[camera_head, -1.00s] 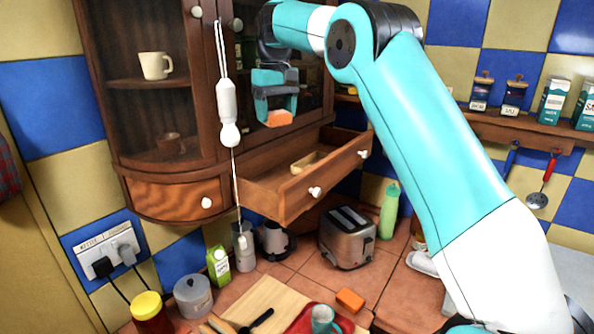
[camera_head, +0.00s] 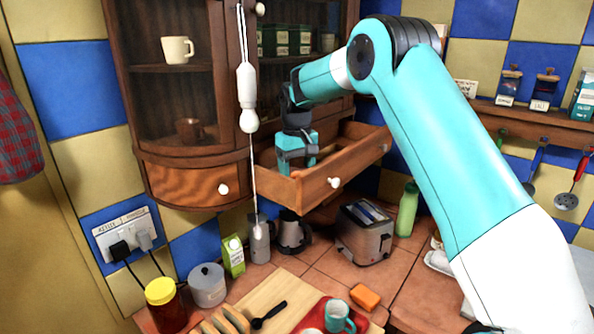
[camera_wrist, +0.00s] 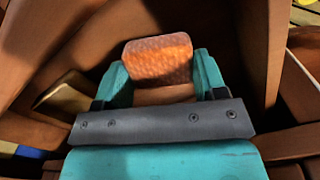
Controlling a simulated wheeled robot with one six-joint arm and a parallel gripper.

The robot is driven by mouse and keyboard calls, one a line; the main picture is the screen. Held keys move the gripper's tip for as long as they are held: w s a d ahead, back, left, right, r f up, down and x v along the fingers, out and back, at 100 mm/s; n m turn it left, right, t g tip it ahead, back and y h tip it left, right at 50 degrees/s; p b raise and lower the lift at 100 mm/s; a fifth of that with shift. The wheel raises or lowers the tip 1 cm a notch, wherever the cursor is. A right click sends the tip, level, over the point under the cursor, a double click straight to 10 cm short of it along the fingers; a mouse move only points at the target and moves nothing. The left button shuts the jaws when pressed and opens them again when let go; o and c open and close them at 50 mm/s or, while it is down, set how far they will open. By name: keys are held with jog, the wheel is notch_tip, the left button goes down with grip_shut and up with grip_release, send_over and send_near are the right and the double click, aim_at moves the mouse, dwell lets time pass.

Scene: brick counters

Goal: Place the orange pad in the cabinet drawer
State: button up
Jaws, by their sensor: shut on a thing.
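The cabinet drawer (camera_head: 358,168) is pulled open, its front bearing white knobs. My gripper (camera_head: 297,168) is down at the drawer's left part, its fingertips hidden behind the drawer's wooden wall. In the wrist view the orange pad (camera_wrist: 158,58) sits between the teal fingers of my gripper (camera_wrist: 160,82), which are shut on it. Wooden drawer walls surround it there. I cannot tell whether the pad touches the drawer floor. The pad is hidden in the head view.
A white pull cord (camera_head: 247,95) hangs in front of the cabinet, left of my gripper. Another orange block (camera_head: 365,297) lies on the counter beside a red board with a teal mug (camera_head: 338,316). A toaster (camera_head: 364,235) and green bottle (camera_head: 407,210) stand below the drawer.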

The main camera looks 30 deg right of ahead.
jog(key=shift+f, duration=1)
jog(key=o, duration=0.9)
jog(key=shift+c, duration=0.2)
